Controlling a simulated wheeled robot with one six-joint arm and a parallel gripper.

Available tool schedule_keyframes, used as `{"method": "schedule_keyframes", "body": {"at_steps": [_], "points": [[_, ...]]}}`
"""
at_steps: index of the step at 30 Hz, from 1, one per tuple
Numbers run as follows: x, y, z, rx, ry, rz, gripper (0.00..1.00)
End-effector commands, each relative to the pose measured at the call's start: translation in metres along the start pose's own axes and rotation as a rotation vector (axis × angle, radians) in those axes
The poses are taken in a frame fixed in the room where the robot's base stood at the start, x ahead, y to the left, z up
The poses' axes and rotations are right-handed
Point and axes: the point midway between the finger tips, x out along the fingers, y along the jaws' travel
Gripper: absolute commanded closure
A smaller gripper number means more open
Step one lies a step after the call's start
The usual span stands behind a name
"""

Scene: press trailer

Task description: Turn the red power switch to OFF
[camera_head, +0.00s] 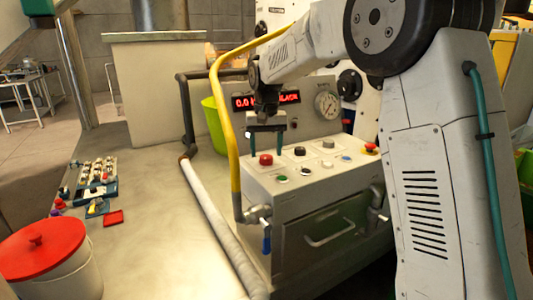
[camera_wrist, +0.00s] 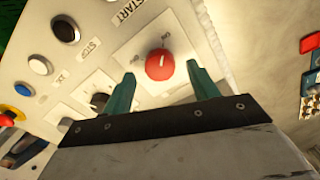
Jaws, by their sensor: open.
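The red power switch (camera_wrist: 160,64) is a round red knob with a short white mark, on a pale square plate. Small labels sit at its upper left and above it, too small to read surely. The mark points roughly upward in the wrist view. In the head view the red switch (camera_head: 266,160) is on the near left of the panel top. My gripper (camera_head: 266,151) is above it, pointing down. In the wrist view its two green fingers (camera_wrist: 161,72) are apart, one on each side of the knob, with nothing between them showing contact.
The control panel (camera_head: 340,174) also holds a green button (camera_head: 282,180), a black knob (camera_head: 299,151), a blue button (camera_head: 346,158) and a red-and-yellow stop button (camera_head: 370,149). A yellow pipe (camera_head: 234,150) rises close to the left of my gripper. A display and gauge (camera_head: 327,104) stand behind.

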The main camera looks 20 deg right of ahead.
Motion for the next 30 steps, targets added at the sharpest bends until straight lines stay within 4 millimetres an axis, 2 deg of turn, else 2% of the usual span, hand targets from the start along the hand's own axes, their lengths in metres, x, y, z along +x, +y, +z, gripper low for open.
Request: {"method": "schedule_keyframes", "body": {"at_steps": [6,13,14,18,19,30], "points": [[0.017,0.0,0.0,0.0,0.0,0.0,0.41],[0.018,-0.001,0.0,-0.001,0.0,0.0,0.41],[0.018,-0.001,0.0,-0.001,0.0,0.0,0.44],[0.018,-0.001,0.0,-0.001,0.0,0.0,0.82],[0.017,-0.001,0.0,-0.001,0.0,0.0,0.86],[0.017,-0.001,0.0,-0.047,0.0,0.0,0.85]]}}
